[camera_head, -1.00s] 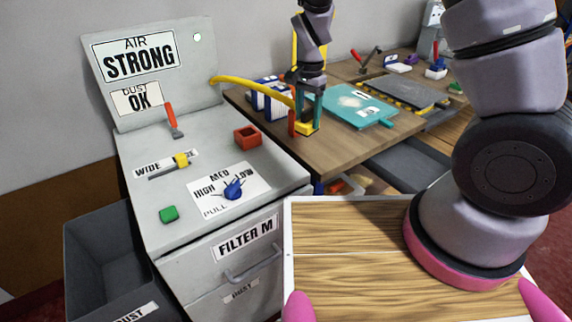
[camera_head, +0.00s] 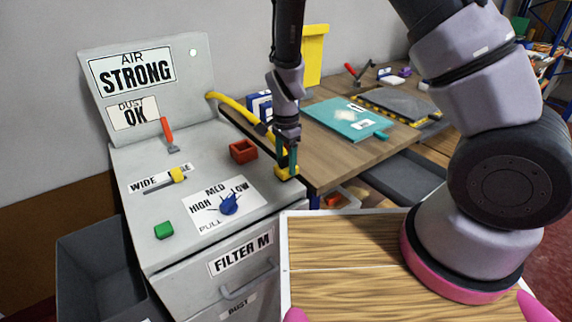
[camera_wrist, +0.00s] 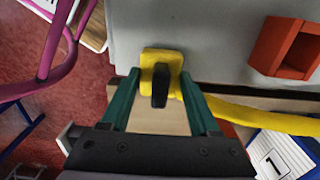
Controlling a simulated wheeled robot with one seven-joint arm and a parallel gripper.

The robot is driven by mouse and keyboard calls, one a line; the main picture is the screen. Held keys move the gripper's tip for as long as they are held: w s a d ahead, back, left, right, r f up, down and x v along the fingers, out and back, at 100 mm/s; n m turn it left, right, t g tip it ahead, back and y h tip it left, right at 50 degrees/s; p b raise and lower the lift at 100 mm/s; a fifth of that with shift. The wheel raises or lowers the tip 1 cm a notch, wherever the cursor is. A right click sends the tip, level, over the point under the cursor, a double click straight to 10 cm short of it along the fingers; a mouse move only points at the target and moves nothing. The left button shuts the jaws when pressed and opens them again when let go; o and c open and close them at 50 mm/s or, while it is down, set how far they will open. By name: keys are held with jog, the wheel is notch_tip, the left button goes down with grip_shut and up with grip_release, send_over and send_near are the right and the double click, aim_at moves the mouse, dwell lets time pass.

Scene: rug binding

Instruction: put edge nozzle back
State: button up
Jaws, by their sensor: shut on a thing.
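My gripper (camera_head: 286,157) is shut on the yellow edge nozzle (camera_head: 285,173) at the end of the yellow hose (camera_head: 241,112). The nozzle is at the right edge of the grey machine top, near the wooden table. In the wrist view the nozzle (camera_wrist: 161,66) shows between the green fingers, with a black part in its middle. The hose (camera_wrist: 255,117) runs from it to the right. A red open-topped holder (camera_head: 243,151) stands on the machine top, left of the nozzle and apart from it. It also shows in the wrist view (camera_wrist: 288,46).
The machine top has a blue knob (camera_head: 229,204), a yellow slider (camera_head: 177,175), a green button (camera_head: 164,230) and a red-handled lever (camera_head: 168,134). A teal board (camera_head: 342,119) lies on the table (camera_head: 323,157). A grey bin (camera_head: 88,254) stands at the left.

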jog(key=shift+f, duration=0.45)
jog(key=shift+f, duration=0.15)
jog(key=o, duration=1.2)
